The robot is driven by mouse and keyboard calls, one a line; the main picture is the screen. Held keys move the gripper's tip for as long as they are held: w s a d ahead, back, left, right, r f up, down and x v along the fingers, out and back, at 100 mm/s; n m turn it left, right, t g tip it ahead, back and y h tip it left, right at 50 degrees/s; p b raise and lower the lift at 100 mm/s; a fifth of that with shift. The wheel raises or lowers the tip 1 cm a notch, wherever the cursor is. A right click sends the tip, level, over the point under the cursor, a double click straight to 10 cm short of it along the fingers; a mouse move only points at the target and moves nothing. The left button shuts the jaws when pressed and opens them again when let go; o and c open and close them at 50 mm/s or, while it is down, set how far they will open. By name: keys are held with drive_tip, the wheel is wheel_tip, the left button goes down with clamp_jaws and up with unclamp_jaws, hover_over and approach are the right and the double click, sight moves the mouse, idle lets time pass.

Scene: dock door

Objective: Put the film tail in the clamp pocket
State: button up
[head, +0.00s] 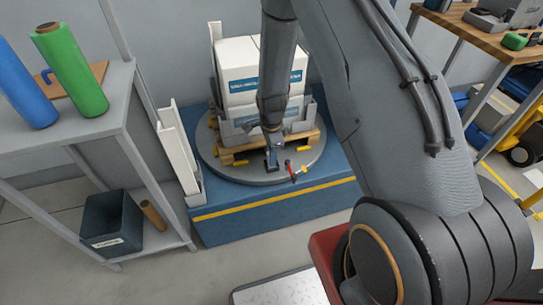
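White boxes with blue labels (238,72) are stacked on a wooden pallet (234,157) on a round grey turntable (222,172). My gripper (273,162) points down at the pallet's front edge, over the near part of the turntable. It is small and dark here, so I cannot tell whether its fingers are open or shut, or whether they hold anything. A small red and dark part with a yellow tip (295,172), perhaps the clamp, sits just right of my gripper. I cannot make out the film tail or the clamp pocket.
The turntable stands on a blue base with a yellow stripe (270,198). White upright panels (178,150) stand at its left. A grey shelf (100,125) holds green (72,70) and blue (22,85) rolls, with a dark bin (110,222) below. A workbench (462,22) is at right.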

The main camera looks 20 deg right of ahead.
drive_tip(key=o, duration=0.3)
drive_tip(key=shift+o, duration=0.2)
drive_tip(key=shift+r, duration=0.1)
wheel_tip(320, 180, up, 12)
drive_tip(key=s+d+r+n, duration=0.1)
drive_tip(key=s+r+n, duration=0.8)
drive_tip(key=r, duration=0.6)
drive_tip(key=s+r+n, duration=0.3)
drive_tip(key=s+n, duration=0.1)
drive_tip(key=s, duration=0.3)
drive_tip(key=s+r+n, duration=0.4)
drive_tip(key=s, duration=0.4)
drive_tip(key=shift+d+r+p, duration=0.15)
drive_tip(key=shift+r+p, duration=0.15)
drive_tip(key=shift+p, duration=0.05)
drive_tip(key=shift+n, duration=0.5)
drive_tip(key=r+p, duration=0.1)
drive_tip(key=p, duration=0.2)
drive_tip(key=a+r+p, duration=0.1)
drive_tip(key=r+p, duration=0.1)
drive_tip(key=p, duration=0.1)
drive_tip(key=s+r+p, duration=0.1)
drive_tip(key=r+p, duration=0.1)
drive_tip(key=p, duration=0.1)
drive_tip(key=shift+s+a+r+p, duration=0.1)
drive_tip(key=shift+a+r+p, duration=0.15)
drive_tip(key=shift+p, duration=0.15)
